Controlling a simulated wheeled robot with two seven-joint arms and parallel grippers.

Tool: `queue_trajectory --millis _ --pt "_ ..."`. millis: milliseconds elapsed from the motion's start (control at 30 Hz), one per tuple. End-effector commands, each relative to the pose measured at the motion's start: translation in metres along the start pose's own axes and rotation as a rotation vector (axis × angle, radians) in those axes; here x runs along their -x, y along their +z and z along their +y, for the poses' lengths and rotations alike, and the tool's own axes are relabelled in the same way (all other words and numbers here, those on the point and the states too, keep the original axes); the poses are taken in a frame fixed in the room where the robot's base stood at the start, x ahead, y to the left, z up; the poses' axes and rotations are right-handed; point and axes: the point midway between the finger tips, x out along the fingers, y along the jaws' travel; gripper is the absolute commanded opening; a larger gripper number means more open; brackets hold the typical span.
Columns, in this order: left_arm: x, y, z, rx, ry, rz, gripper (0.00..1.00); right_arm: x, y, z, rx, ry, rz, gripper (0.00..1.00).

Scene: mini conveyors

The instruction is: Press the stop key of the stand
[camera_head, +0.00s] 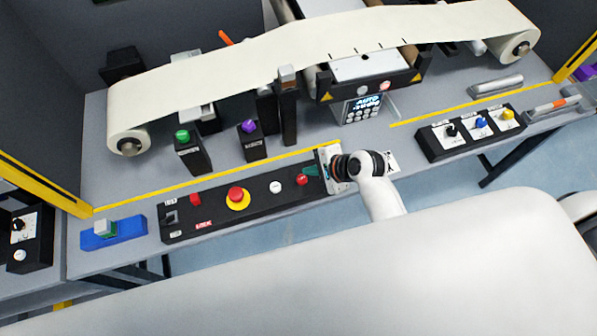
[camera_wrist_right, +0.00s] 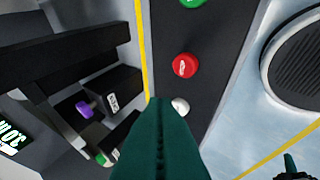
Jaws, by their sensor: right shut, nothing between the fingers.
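The stand's black key panel (camera_head: 268,199) lies along the front of the bench. Its red stop key (camera_head: 302,180) is a small round button, also in the right wrist view (camera_wrist_right: 185,66). A white key (camera_head: 275,187) sits beside it, partly covered by my fingers in the wrist view (camera_wrist_right: 180,105). A green key (camera_wrist_right: 193,2) shows at that view's top edge. My right gripper (camera_head: 311,171) is shut and empty, its dark green fingers (camera_wrist_right: 167,108) above the panel close to the red key. Contact cannot be told. My left gripper is not in view.
A red mushroom button on a yellow base (camera_head: 237,198) is farther left on the panel. Black boxes with a green knob (camera_head: 183,136) and a purple knob (camera_head: 249,127) stand behind. A switch box (camera_head: 470,132) is at right. A cream belt (camera_head: 270,55) spans the back.

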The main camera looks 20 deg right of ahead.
Motion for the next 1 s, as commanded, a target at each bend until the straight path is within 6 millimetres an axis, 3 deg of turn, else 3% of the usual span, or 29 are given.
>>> queue_trajectory --millis 100,300,667,867,1000 --pt "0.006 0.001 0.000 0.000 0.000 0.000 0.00 0.011 -0.010 0.023 -0.118 0.035 0.040 0.00" --pt "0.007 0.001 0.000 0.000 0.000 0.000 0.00 0.015 -0.014 0.033 -0.187 0.052 0.063 0.00" --pt "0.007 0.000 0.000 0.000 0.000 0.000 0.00 0.012 -0.012 0.030 -0.186 0.050 0.062 0.00" --pt "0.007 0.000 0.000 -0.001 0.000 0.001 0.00 -0.002 -0.005 0.019 -0.186 0.048 0.060 0.00" --pt "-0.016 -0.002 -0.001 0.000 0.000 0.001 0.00 -0.023 0.005 0.004 -0.185 0.049 0.061 0.00"
